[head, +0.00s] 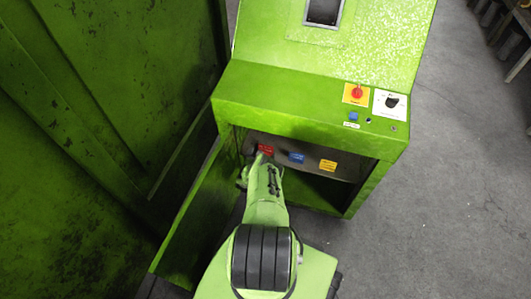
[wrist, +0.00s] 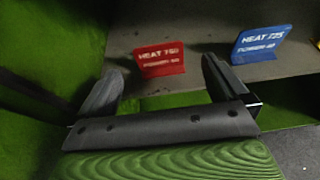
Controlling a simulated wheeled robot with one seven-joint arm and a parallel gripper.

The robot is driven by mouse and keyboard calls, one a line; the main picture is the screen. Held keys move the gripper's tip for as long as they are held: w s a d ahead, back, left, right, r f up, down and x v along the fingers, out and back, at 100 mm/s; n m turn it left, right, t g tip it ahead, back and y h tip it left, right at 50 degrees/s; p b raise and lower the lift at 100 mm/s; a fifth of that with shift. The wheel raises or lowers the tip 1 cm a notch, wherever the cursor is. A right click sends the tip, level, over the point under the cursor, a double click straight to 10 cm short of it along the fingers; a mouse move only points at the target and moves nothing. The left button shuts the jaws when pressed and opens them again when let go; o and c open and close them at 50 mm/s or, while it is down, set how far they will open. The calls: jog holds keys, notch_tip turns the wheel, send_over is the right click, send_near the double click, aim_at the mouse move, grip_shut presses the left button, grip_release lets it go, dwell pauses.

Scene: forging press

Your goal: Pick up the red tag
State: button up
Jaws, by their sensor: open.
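The red tag (wrist: 162,60) stands upright on a grey shelf in the wrist view, with white lettering that reads roughly HEAT 750, POWER 60. In the head view the red tag (head: 265,149) is at the left end of the shelf, just beyond the end of my arm. My gripper (wrist: 158,80) is open and empty. Its two dark fingers point toward the shelf, one on each side of the red tag as seen in the picture, with the tag apart from them and farther off. In the head view my gripper is mostly hidden by my green arm.
A blue tag (wrist: 260,44) stands right of the red one, and a yellow tag (head: 328,166) farther right on the shelf (head: 345,172). The shelf sits inside a green console (head: 300,110) under an overhanging top. A green wall (wrist: 50,45) is close on the left.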

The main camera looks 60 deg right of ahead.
aim_at(266, 147)
jog(key=b+x, duration=0.3)
jog(key=x, duration=0.1)
jog(key=shift+w+f, duration=0.1)
jog(key=shift+f, duration=0.2)
jog(key=shift+w+d+b, duration=0.1)
jog(key=shift+d+b, duration=0.3)
jog(key=shift+d, duration=0.15)
jog(key=c, duration=1)
jog(key=shift+o, duration=0.2)
jog(key=shift+r, duration=0.1)
